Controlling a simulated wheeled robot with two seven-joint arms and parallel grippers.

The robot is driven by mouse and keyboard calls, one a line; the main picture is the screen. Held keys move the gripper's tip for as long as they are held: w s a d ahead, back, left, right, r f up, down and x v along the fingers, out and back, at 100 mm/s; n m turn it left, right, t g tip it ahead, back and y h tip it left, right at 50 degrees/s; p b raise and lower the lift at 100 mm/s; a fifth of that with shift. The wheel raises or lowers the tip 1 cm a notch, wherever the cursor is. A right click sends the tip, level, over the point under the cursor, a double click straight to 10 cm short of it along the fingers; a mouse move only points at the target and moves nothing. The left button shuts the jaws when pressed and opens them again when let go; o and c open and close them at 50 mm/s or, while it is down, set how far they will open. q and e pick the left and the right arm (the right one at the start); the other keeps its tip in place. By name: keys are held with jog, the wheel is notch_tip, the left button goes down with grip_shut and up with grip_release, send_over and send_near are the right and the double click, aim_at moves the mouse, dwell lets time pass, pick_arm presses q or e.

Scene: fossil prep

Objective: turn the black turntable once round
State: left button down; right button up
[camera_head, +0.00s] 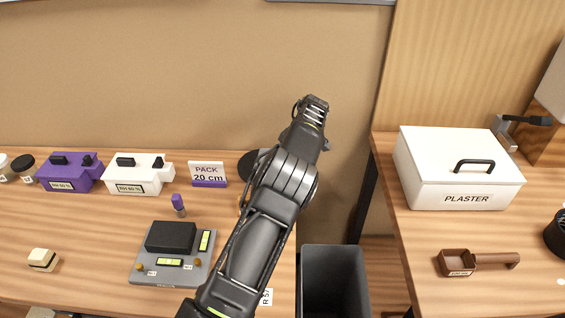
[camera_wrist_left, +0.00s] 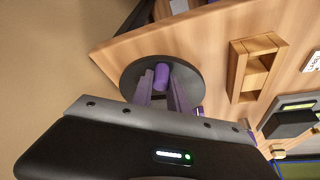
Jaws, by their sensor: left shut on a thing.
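The black turntable (camera_wrist_left: 133,80) is a round disc on the wooden table, near its edge, with an upright purple peg (camera_wrist_left: 161,76) on it. My left gripper (camera_wrist_left: 161,85) is shut on the purple peg, its two fingers on either side of it. In the head view, only a dark sliver of the turntable (camera_head: 249,162) shows to the left of my left arm. My arm hides the rest of it, and the left gripper's fingertips do not show there. My right gripper is in neither view.
A wooden holder (camera_wrist_left: 238,70) stands close to the turntable. A PACK 20 cm sign (camera_head: 207,174), white box (camera_head: 138,173), purple box (camera_head: 68,174) and grey scale-like device (camera_head: 172,252) share the table. A dark bin (camera_head: 333,285) stands between it and the right bench with the PLASTER box (camera_head: 455,170).

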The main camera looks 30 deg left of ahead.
pick_arm(q)
jog(key=shift+w+a+n+g, duration=0.1)
jog(key=shift+w+n+g, duration=0.3)
jog(key=shift+n, duration=0.4)
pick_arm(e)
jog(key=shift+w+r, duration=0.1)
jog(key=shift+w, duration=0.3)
pick_arm(q)
jog(key=shift+w, duration=0.1)
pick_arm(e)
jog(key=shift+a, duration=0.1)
pick_arm(q)
jog(key=c, duration=1.3)
grip_release()
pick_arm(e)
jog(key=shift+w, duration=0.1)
